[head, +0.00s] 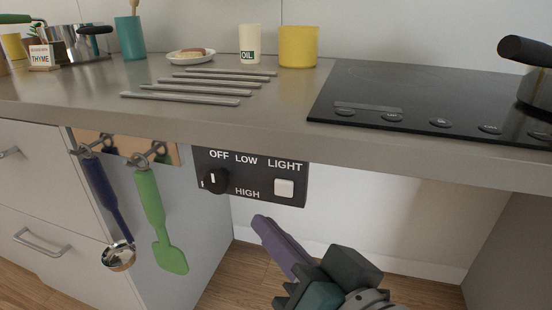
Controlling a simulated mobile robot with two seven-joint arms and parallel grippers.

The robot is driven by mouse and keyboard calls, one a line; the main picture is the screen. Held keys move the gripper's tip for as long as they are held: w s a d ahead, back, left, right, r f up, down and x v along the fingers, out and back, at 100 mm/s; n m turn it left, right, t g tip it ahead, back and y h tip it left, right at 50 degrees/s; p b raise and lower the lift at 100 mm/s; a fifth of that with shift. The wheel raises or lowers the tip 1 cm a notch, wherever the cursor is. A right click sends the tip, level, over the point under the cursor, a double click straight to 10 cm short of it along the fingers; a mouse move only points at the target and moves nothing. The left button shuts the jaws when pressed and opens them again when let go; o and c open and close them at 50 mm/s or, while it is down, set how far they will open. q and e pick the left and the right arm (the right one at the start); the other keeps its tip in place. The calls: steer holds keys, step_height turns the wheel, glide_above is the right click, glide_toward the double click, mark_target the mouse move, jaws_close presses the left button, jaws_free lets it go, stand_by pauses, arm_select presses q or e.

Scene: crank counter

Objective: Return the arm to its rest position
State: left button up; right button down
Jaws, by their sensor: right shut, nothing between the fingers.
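My right gripper (263,224) comes in from the bottom edge, right of centre. Its long purple fingers are together with nothing between them. The fingertips are in open space below the dark control panel (261,185) in the counter front, and look apart from it. The panel has a black knob (214,181) at left, with a white mark that looks near upright, and a white square light button (284,188) at right. The labels read OFF, LOW, HIGH and LIGHT. My left gripper is not in view.
A blue ladle (103,192) and a green spatula (152,205) hang left of the panel. The counter edge (400,150) runs above the gripper, with a black cooktop (430,92) on top. The space under the counter to the right looks clear.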

steer(key=shift+s+a, duration=0.2)
steer(key=shift+s, duration=0.35)
steer(key=s+d+r+n+g+h+p, duration=0.2)
steer(key=s+d+r+g+h+p, duration=0.3)
steer(key=s+d+r+p, duration=0.7)
steer(key=s+d+r+n+g+h+p, duration=0.2)
steer(key=s+d+r+g+p, duration=0.45)
steer(key=r+p, duration=0.9)
step_height(320, 180, up, 33)
steer(key=p, duration=3.7)
steer(key=shift+s+a+f, duration=0.15)
steer(key=shift+f, duration=0.05)
steer(key=shift+t, duration=0.25)
